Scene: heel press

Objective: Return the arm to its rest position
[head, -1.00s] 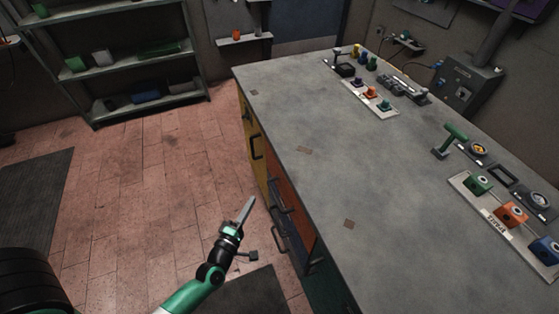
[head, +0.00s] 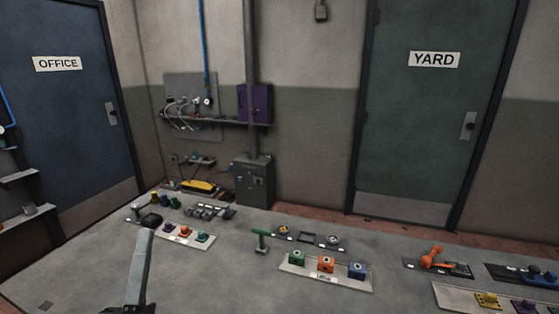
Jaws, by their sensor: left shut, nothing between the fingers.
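My left gripper (head: 145,236) rises from the bottom edge of the head view, left of centre. Its grey fingers are shut together with nothing between them and point upward. It shows in front of the grey workbench (head: 225,272); I cannot tell its height above the top. The rest of my left arm is below the frame. My right gripper is not in view.
Past the fingers are coloured pieces on a white strip (head: 165,240). A green T-handle (head: 261,241), a panel of coloured blocks (head: 297,268) and an orange lever (head: 431,257) stand further right. The bench's front left is mostly bare.

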